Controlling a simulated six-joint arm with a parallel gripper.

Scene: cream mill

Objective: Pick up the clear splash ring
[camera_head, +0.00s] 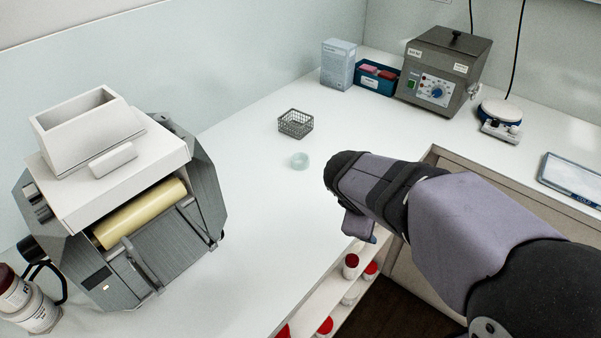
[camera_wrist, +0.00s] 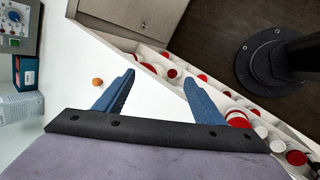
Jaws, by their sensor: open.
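The clear splash ring (camera_head: 300,160) is a small pale green, see-through ring lying on the white counter, in front of a grey mesh basket (camera_head: 295,123). It does not show in the wrist view. My gripper (camera_wrist: 159,77) has two blue fingers spread apart with nothing between them. In the head view my gripper is mostly hidden behind my arm, to the right of the ring and nearer the counter's front edge, apart from the ring.
A three-roll mill (camera_head: 140,250) with a white hopper stands at left. A blue box (camera_head: 377,78), a grey oven-like unit (camera_head: 440,70) and a small scale-like device (camera_head: 499,118) stand at the back. Red-capped jars (camera_head: 350,266) fill shelves below the edge.

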